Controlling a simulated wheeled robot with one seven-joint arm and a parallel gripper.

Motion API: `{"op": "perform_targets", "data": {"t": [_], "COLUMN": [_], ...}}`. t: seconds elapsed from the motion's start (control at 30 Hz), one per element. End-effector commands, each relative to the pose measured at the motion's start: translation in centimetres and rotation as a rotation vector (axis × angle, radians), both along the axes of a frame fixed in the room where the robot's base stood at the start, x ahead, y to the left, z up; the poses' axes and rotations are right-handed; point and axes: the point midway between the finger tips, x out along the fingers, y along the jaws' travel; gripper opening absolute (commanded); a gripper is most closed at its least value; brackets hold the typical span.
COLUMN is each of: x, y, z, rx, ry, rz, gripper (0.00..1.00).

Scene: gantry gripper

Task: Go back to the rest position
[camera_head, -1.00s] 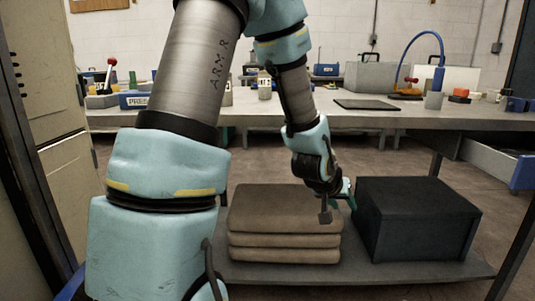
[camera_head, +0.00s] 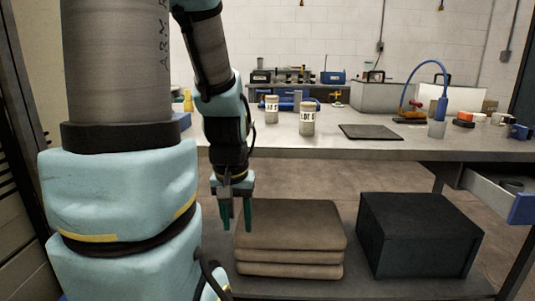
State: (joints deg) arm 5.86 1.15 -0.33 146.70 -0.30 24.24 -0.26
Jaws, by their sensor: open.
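My gripper (camera_head: 236,222) points down at the end of my arm, with its two green fingers apart and nothing visible between them. It is in front of the left edge of a stack of folded brown cloths (camera_head: 292,228), below the height of the worktable top. I cannot tell whether the fingertips touch the cloths. My own arm covers the left part of the view.
A grey worktable (camera_head: 400,150) spans the back, with two labelled jars (camera_head: 307,118), a black mat (camera_head: 370,132) and a blue-hosed device (camera_head: 412,112). A dark box (camera_head: 418,235) sits on the low shelf (camera_head: 350,287) right of the cloths. An open drawer (camera_head: 490,185) juts out at right.

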Motion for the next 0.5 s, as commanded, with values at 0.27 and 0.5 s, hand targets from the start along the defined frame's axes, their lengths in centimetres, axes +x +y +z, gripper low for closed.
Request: {"op": "perform_targets", "data": {"t": [0.27,0.5], "x": [0.0,0.0], "y": [0.0,0.0], "z": [10.0,13.8], "rx": [0.0,0.0], "ry": [-0.001,0.0], "rz": [-0.001,-0.001], "gripper": [0.47,0.47]}}
